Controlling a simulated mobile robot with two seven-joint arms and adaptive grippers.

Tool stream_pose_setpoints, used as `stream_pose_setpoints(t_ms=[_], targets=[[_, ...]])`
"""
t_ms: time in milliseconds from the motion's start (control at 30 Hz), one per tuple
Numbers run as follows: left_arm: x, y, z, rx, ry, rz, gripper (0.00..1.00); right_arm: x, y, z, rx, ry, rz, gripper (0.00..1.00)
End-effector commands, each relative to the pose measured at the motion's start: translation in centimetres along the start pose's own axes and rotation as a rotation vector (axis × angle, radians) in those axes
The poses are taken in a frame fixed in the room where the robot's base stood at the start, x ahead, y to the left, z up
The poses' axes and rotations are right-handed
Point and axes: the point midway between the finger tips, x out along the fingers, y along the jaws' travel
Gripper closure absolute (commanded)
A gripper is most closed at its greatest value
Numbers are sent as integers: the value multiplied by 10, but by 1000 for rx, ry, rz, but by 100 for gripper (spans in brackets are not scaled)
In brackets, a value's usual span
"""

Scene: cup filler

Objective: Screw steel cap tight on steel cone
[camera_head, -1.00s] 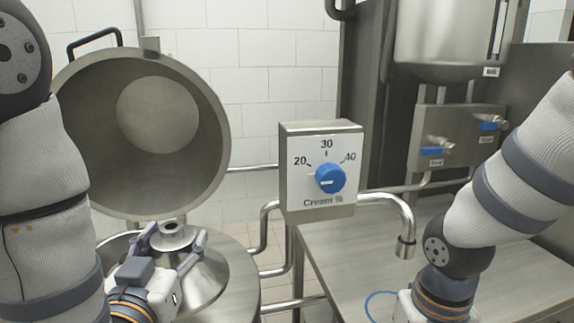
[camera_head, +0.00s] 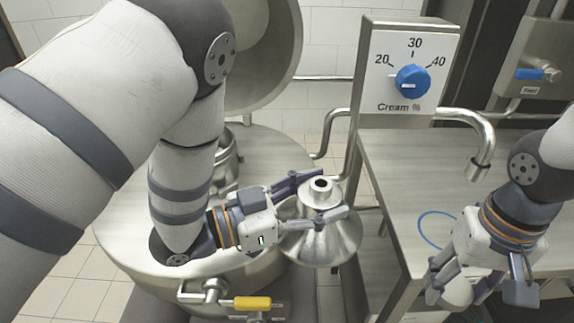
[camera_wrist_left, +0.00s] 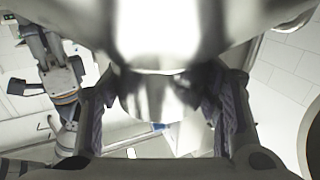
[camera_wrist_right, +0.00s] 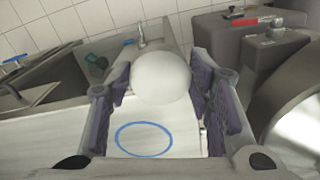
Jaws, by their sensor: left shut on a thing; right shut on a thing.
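The steel cone (camera_head: 325,243) hangs clear of the vat's right edge, flaring downward. A round steel top piece with a dark hole (camera_head: 320,187) sits at its neck; I cannot tell whether this is the separate cap or how tight it is. My left gripper (camera_head: 331,193) is shut around the neck, one finger on each side. Blurred steel fills the left wrist view (camera_wrist_left: 155,95) between the fingers. My right gripper (camera_head: 464,293) is shut on a smooth white rounded object (camera_head: 457,292), which also shows between its fingers in the right wrist view (camera_wrist_right: 160,78).
The large steel vat (camera_head: 125,235) stands left, its lid raised behind my left arm. A yellow-handled valve (camera_head: 252,303) is on its front. A cream dial box (camera_head: 405,70) and bent spout (camera_head: 482,150) stand behind. The steel table (camera_head: 400,180) bears a blue ring outline (camera_head: 437,228).

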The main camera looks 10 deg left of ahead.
Motion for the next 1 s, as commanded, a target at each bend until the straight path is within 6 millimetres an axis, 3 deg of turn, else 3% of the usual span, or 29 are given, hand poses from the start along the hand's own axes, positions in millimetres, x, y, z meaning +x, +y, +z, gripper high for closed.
stream_pose_setpoints(t_ms=[233,633,767,1000], targets=[[14,18,10,3,5,155,100,-1,0,0,0,2,0,82],[14,20,11,2,1,162,100,-4,-4,-3,-7,3,0,82],[14,20,11,2,2,162,100,-20,-30,-17,-39,7,-2,82],[14,20,11,3,4,162,100,-78,-103,-40,-103,7,-4,82]])
